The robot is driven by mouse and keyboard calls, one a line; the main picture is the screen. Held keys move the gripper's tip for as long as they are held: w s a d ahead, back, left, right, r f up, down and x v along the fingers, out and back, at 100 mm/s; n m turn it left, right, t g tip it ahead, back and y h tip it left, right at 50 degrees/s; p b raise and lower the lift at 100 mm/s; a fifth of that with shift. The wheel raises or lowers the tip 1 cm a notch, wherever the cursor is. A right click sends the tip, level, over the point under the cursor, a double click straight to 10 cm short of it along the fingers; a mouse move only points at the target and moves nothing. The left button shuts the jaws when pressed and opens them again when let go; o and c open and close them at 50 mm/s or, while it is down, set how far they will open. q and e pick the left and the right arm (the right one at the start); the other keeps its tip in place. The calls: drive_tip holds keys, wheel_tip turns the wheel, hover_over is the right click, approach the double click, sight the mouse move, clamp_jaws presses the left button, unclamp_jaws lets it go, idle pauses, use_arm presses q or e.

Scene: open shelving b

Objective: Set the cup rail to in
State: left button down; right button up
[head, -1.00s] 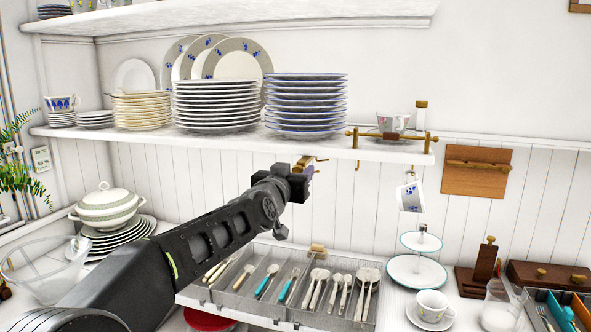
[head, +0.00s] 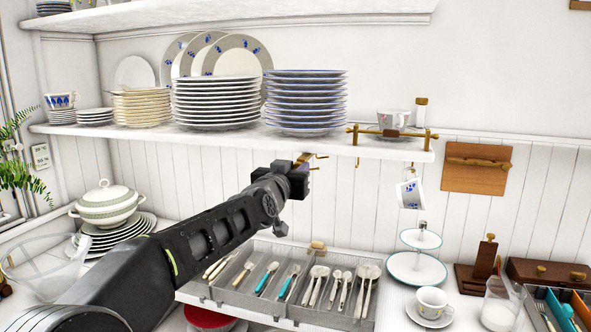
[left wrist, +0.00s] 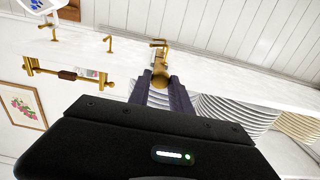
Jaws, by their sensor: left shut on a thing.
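The cup rail shows as brass parts under the shelf (head: 240,143): a small hook (head: 357,163) and, in the left wrist view, a brass knob (left wrist: 160,79) with a hooked bracket (left wrist: 158,44) behind it. A patterned cup (head: 409,193) hangs below the shelf's right end. My left gripper (head: 300,168) is at the shelf's front underside, below the blue-rimmed plates. It is shut on the brass knob, which sits between the dark fingertips (left wrist: 163,92) in the wrist view. The gripper hides most of the knob in the head view. My right gripper is not in view.
Stacked plates (head: 305,100) stand on the shelf above my gripper. A brass gallery rail (head: 365,132) and a cup (head: 393,118) are at its right end. Below are a cutlery tray (head: 240,297), a tiered stand (head: 417,268) and a cup on a saucer (head: 430,303).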

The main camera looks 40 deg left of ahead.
use_arm(q)
drive_tip(key=shift+w+r, duration=0.1)
idle(0.7)
drive_tip(key=p+x, duration=0.2)
drive_tip(key=x, duration=0.1)
drive_tip(key=shift+w+a+r, duration=0.1)
drive_tip(key=shift+w, duration=0.3)
drive_tip(key=c, duration=1.2)
unclamp_jaws()
drive_tip(key=shift+s, duration=0.1)
drive_tip(key=shift+s+f+b, duration=0.25)
drive_tip(key=shift+s+b, duration=0.1)
drive_tip(key=shift+s, duration=0.15)
drive_tip(key=b+v, duration=0.2)
drive_tip(key=v, duration=0.4)
drive_tip(key=shift+s+d, duration=0.25)
drive_tip(key=shift+s, duration=0.1)
